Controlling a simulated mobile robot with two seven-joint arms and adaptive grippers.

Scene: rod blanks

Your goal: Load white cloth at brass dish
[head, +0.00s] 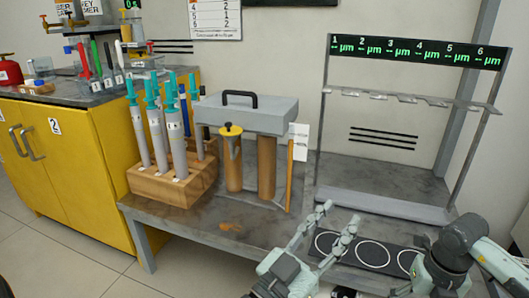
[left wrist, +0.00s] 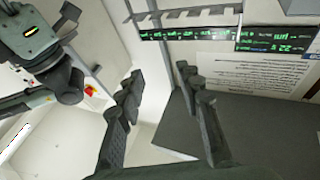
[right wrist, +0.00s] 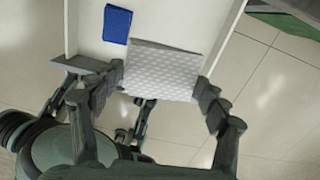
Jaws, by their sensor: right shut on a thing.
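My right gripper (right wrist: 163,92) is shut on the white cloth (right wrist: 165,68), a pale, textured, flat piece spanning the space between its fingers in the right wrist view. A white surface lies beyond the cloth. My left gripper (head: 341,213) is open and empty above the front of the grey bench in the head view. Its spread fingers also show in the left wrist view (left wrist: 165,95). I cannot make out a brass dish in any view. The right gripper's fingers do not show in the head view.
A blue cloth-like piece (right wrist: 117,25) lies on the white surface. A black mat (head: 374,253) with white circles lies in front.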

